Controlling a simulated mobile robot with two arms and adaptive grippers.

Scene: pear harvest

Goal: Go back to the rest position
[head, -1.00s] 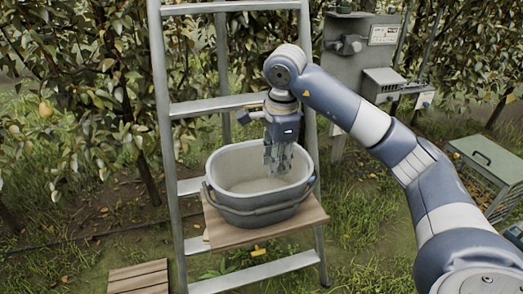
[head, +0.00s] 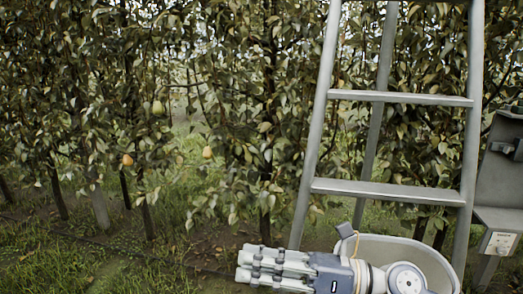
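My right gripper (head: 262,267) is at the bottom of the head view, pointing left. Its grey fingers stretch out straight and look open, with nothing between them. The gripper and wrist are in front of the grey bucket (head: 432,258), whose pale inside and rim show behind the wrist. The lower part of the bucket is cut off by the frame edge, and I cannot see what lies in it. My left gripper is not in view.
A metal ladder (head: 390,190) stands at the right, behind the bucket. Several pears hang in the trees, among them one orange-yellow pear (head: 127,160) and another (head: 207,153). A grey box (head: 500,180) stands at the right edge. Grass lies open at lower left.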

